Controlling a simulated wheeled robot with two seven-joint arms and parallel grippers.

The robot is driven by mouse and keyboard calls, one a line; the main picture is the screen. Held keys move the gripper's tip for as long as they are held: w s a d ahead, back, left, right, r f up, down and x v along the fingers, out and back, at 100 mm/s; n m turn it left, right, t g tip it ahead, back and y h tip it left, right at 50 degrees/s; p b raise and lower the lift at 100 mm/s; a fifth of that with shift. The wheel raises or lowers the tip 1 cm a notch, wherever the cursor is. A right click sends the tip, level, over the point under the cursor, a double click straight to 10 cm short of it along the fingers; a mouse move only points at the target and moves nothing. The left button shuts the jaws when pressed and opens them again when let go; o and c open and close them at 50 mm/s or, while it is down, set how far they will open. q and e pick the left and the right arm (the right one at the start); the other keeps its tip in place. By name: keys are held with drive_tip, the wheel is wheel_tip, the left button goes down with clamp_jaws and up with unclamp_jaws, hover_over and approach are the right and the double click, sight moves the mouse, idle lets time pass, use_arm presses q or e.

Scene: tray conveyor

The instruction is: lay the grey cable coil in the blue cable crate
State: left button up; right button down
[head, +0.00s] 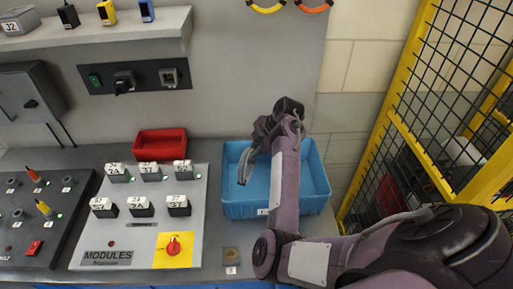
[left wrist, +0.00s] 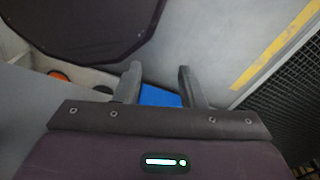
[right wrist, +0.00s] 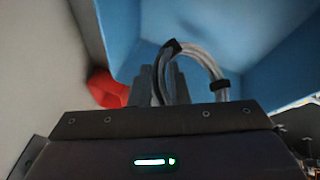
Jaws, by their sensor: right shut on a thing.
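The blue cable crate (head: 318,180) stands on the bench against the wall in the head view; its blue walls also fill much of the right wrist view (right wrist: 260,35). My right gripper (head: 243,178) is over the left part of the crate, pointing down. In the right wrist view its fingers (right wrist: 160,85) are shut on the grey cable coil (right wrist: 205,58), a grey loop with black bands. My left gripper (left wrist: 158,85) is open and empty in the left wrist view, and out of the head view.
A red bin (head: 160,144) stands left of the crate. The switch panel (head: 120,245) is on the bench at left, with a small labelled block (head: 231,256) in front. A yellow mesh guard (head: 410,150) stands at right. Yellow and orange coils (head: 313,6) hang above.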

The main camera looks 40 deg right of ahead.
drive_tip(key=c, duration=1.7)
unclamp_jaws()
drive_tip(key=o, duration=0.3)
drive_tip(key=shift+s, duration=0.15)
use_arm(q)
drive_tip(key=shift+a, duration=0.25)
use_arm(e)
drive_tip(key=shift+d, duration=0.1)
use_arm(q)
drive_tip(key=shift+a, duration=0.1)
use_arm(e)
drive_tip(key=shift+r, duration=0.1)
